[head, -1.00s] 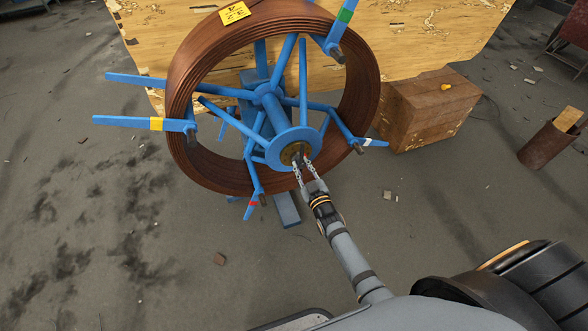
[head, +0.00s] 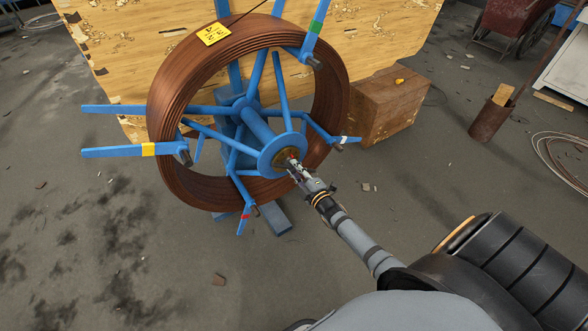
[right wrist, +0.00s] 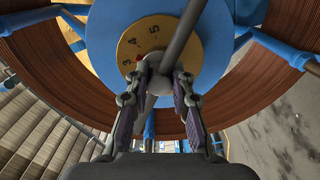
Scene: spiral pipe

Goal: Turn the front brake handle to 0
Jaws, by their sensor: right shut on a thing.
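The front brake handle (right wrist: 182,35) is a grey bar across the yellow dial (right wrist: 128,45) at the blue hub's centre. The 0 is not visible. The dial also shows small in the head view (head: 281,156). My right gripper (head: 294,168) is at the hub, shut on the handle; its two fingers (right wrist: 158,85) flank the handle near its middle. My left gripper is not in view.
The blue-spoked reel carries a brown pipe coil (head: 180,170) with a yellow tag (head: 214,34). Blue arms stick out to the left. A brown wooden box (head: 385,108) stands behind right, a rusty bin (head: 490,122) farther right. The floor in front is mostly clear.

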